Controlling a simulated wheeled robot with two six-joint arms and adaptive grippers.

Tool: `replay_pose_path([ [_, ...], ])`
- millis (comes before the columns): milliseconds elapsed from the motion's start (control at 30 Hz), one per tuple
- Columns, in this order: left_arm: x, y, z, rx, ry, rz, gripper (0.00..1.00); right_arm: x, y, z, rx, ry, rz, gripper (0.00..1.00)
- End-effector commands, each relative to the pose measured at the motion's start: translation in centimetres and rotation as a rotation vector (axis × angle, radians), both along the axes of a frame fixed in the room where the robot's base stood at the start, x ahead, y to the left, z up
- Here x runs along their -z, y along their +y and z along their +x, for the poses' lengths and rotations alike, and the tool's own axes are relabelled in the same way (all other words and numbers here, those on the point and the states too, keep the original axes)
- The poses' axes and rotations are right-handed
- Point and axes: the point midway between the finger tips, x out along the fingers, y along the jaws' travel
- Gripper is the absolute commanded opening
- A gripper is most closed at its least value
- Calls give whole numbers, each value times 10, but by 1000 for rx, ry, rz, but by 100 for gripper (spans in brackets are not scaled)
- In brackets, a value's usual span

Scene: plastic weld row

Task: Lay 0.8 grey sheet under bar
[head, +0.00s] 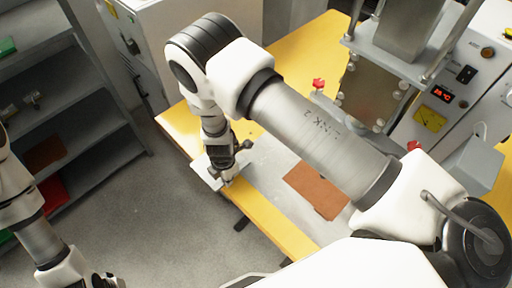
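A light grey sheet (206,172) shows at the front edge of the yellow table, partly behind my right gripper. My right gripper (229,181) points down over that edge, at the sheet's right side. The fingers are small and partly hidden, so I cannot tell whether they are closed on the sheet. The welding machine's bar (375,92) stands at the back right, a metal block between posts; the gap under it is largely hidden by my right arm. My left gripper (108,282) is only partly in view at the bottom left, away from the table.
A brown sheet (316,190) lies on the grey work surface (262,158) right of my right gripper. Red knobs (318,84) stand near the bar. The machine panel (447,92) has a lit display. A grey shelf (75,110) stands at left; the floor before the table is clear.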

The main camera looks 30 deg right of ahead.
Motion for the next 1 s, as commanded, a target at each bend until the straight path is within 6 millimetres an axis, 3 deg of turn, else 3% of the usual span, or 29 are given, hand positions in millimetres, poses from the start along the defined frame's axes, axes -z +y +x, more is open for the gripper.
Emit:
replay_pose_path([
  [133,35,0,-1,0,1,0,0,12,-9,5,1,-3,-2,0],
  [333,84,0,-1,1,2,0,0,16,-25,9,3,-4,0,0],
  [800,113,-1,-1,1,2,0,0,16,-130,44,8,-3,3,0],
  [1000,119,-1,-1,1,1,0,0,22,-152,50,3,0,1,0],
])
